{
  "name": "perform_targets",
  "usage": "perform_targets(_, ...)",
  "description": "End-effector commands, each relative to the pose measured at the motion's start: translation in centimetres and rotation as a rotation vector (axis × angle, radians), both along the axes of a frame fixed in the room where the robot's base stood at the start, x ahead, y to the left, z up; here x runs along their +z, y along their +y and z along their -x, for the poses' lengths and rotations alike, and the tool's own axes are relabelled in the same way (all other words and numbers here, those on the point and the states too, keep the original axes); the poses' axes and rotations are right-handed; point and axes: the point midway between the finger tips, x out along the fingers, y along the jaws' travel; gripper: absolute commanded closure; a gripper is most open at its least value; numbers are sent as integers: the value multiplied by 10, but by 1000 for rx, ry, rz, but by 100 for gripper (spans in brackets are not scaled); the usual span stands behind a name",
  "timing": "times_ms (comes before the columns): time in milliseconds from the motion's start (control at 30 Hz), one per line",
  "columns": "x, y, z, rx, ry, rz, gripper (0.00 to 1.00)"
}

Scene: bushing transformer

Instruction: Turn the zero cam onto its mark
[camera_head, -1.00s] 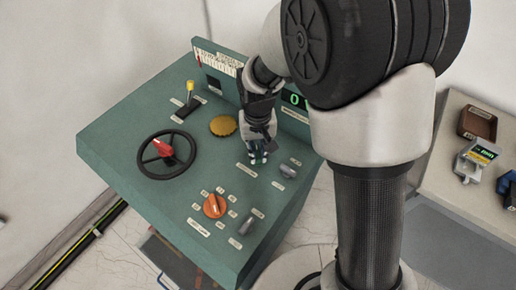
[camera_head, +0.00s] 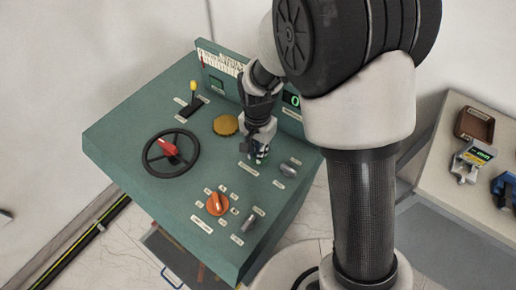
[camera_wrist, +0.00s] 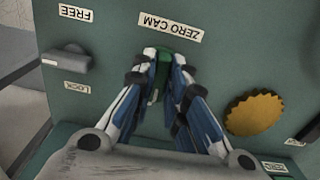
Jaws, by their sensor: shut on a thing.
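My gripper (camera_wrist: 163,58) is shut on the zero cam (camera_wrist: 160,76), a small green piece between its fingertips in the wrist view. The label ZERO CAM (camera_wrist: 170,26) is on the panel just beyond the fingertips. In the head view my gripper (camera_head: 257,158) reaches down onto the green console (camera_head: 120,150), and the cam is hidden there by the fingers. The cam's mark cannot be made out in either view.
A grey lever (camera_wrist: 66,60) between FREE and LOCK labels sits beside the fingers. A yellow scalloped knob (camera_wrist: 255,114) is on the other side. The console also carries a black handwheel (camera_head: 171,153), an orange selector (camera_head: 217,203) and a yellow-tipped lever (camera_head: 193,97).

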Motion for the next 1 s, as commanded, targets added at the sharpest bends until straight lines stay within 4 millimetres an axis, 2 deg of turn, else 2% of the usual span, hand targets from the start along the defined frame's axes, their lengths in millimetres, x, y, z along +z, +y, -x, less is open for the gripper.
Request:
perform_targets(567,0,0,-1,-35,-3,0,100)
perform_targets(600,0,0,-1,-35,-3,0,86)
perform_targets(900,0,0,-1,-34,-1,0,67)
perform_targets(1000,0,0,0,-34,-1,0,67)
